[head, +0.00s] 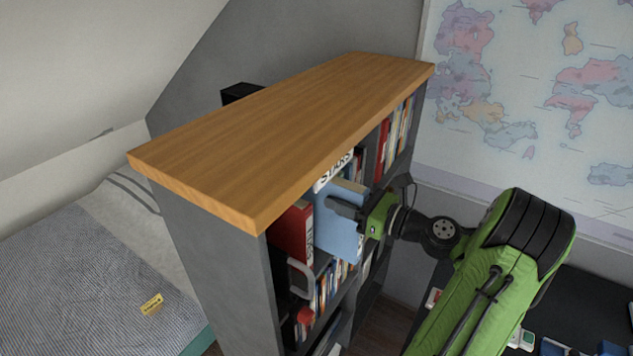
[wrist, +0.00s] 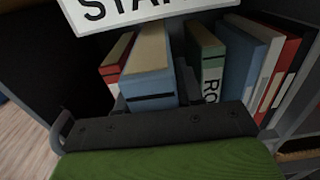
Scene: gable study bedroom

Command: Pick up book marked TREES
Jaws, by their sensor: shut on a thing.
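My gripper (head: 352,212) is at the open front of the bookcase, shut on a light blue book (head: 336,236). In the wrist view my gripper (wrist: 155,106) has its fingers either side of the blue book (wrist: 149,78), whose top edge faces the camera. No marking on the held book can be read, so I cannot tell whether it says TREES. A red book (head: 291,232) with a white spine label stands to its left; that label is too small to read surely.
The bookcase has a thick wooden top (head: 290,125) just above my gripper. A white STARS sign (head: 333,170) hangs close over the books, also in the wrist view (wrist: 140,10). A green book (wrist: 209,65) marked "RO" stands at right. A bed (head: 95,270) lies left.

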